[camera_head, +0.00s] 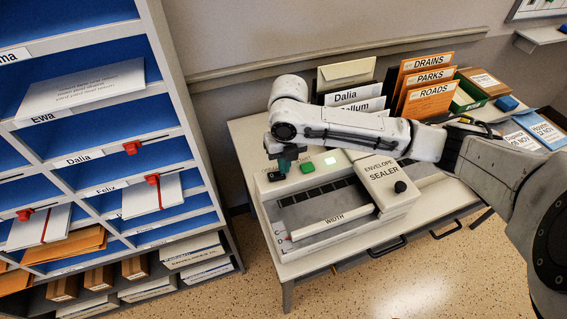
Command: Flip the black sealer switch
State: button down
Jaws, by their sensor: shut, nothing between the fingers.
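My arm reaches in from the right, above the machine.
A blue-lined pigeonhole shelf (165,90) with red flags and envelopes stands at the left. Blue and white envelopes (540,128) lie at the right. The speckled floor (400,285) in front is clear.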

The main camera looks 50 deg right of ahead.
jog(key=shift+a, duration=0.1)
jog(key=shift+w+a+r+p, duration=0.35)
jog(key=shift+w+a, duration=0.05)
jog(key=shift+a, duration=0.1)
jog(key=shift+r, duration=0.1)
